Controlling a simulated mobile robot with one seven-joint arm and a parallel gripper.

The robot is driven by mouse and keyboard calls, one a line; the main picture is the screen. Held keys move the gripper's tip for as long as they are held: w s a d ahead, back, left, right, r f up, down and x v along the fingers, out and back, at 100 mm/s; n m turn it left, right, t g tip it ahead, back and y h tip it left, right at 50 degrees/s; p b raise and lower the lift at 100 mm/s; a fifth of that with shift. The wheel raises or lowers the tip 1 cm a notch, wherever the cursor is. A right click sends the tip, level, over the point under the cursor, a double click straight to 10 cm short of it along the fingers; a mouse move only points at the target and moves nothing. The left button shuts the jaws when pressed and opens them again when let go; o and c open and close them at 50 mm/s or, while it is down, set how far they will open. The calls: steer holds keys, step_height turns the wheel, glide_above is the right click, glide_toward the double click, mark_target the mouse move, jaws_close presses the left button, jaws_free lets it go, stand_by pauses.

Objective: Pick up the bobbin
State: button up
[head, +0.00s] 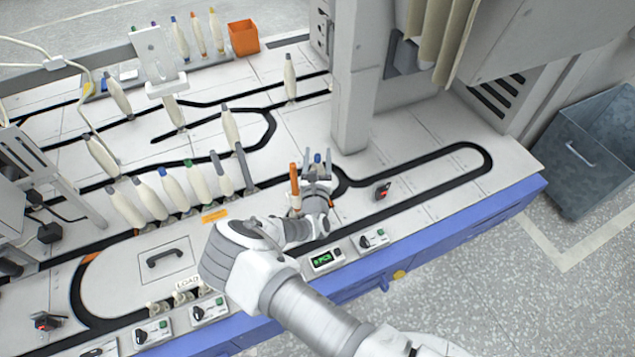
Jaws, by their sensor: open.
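Several cream, cone-shaped bobbins stand on the white machine top. A row of them, including a blue-tipped bobbin (173,189) and a green-tipped bobbin (197,181), stands left of my gripper (318,163). My gripper is open at the right end of this row, above the black track. A small blue tip (317,158) shows between its fingers; what is below it is hidden by my gripper. A bobbin with an orange upper part (294,182) stands just left of my gripper, its lower part hidden by my wrist. I cannot tell whether anything touches the fingers.
A grey post (353,90) rises close behind my gripper. A grey-tipped bobbin (290,80) stands farther back. An orange box (243,38) sits at the back. Switch boxes (372,240) line the front edge. The top right of my gripper is mostly clear, except a red button (382,191).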

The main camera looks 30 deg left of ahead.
steer(key=shift+x, duration=1.1)
jaws_close()
stand_by(0.6)
